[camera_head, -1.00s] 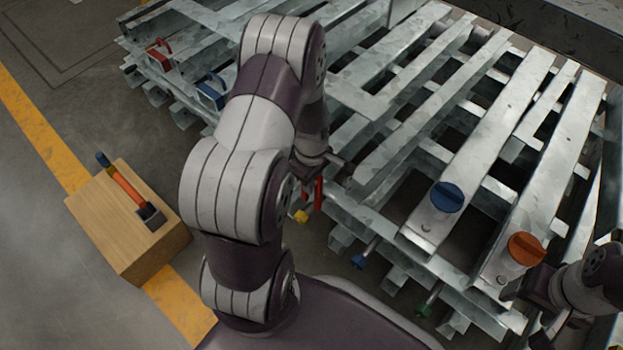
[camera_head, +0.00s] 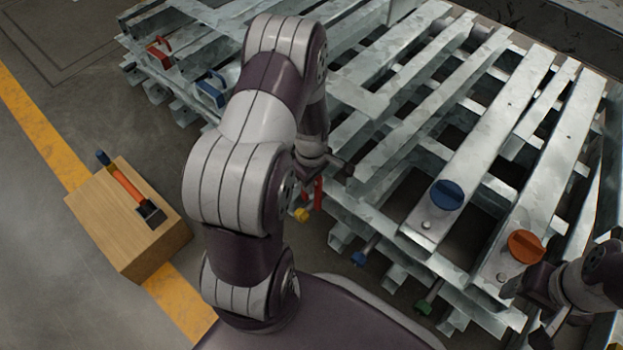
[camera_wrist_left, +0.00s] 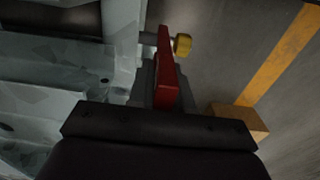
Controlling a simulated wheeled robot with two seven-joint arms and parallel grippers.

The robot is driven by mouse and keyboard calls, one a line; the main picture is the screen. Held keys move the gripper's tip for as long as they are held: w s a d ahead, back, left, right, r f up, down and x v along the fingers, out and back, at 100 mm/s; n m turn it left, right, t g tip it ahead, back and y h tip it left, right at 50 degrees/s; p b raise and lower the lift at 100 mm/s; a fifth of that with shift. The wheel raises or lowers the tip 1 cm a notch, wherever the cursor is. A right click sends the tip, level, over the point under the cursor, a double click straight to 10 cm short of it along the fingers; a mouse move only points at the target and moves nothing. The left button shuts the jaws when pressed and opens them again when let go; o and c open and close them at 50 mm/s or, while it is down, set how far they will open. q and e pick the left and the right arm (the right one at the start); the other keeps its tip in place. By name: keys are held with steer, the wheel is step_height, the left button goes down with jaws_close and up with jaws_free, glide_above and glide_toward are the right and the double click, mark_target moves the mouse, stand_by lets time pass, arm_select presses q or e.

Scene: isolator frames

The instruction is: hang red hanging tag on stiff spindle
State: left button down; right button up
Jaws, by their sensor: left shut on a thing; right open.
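The red hanging tag (camera_wrist_left: 166,70) is a flat red strip in my left gripper (camera_wrist_left: 165,100), standing out from the jaws in the left wrist view. In the head view a little of the tag (camera_head: 318,193) shows below my left arm, which hides most of that gripper. A spindle with a yellow end (camera_wrist_left: 183,45) sticks out from the metal frame at the tag's far end; its yellow end (camera_head: 301,215) also shows in the head view. The tag overlaps the spindle; I cannot tell whether it is around it. My right gripper (camera_head: 540,305) is open, near the orange knob.
Galvanised frames (camera_head: 480,140) fill the right side. A blue knob (camera_head: 446,195) and an orange knob (camera_head: 525,246) stand on them. Blue-ended (camera_head: 359,259) and green-ended (camera_head: 424,306) spindles stick out at the front edge. A wooden block (camera_head: 120,235) bears a hammer-like tool (camera_head: 128,187).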

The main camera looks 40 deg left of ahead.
mark_target(312, 204)
arm_select(q)
steer(key=shift+f+b, duration=2.05)
steer(key=shift+f, duration=2.1)
steer(key=shift+r, duration=0.1)
steer(key=shift+r+p, duration=4.45)
steer(key=shift+p, duration=0.25)
steer(key=shift+p, duration=0.3)
steer(key=shift+p, duration=0.4)
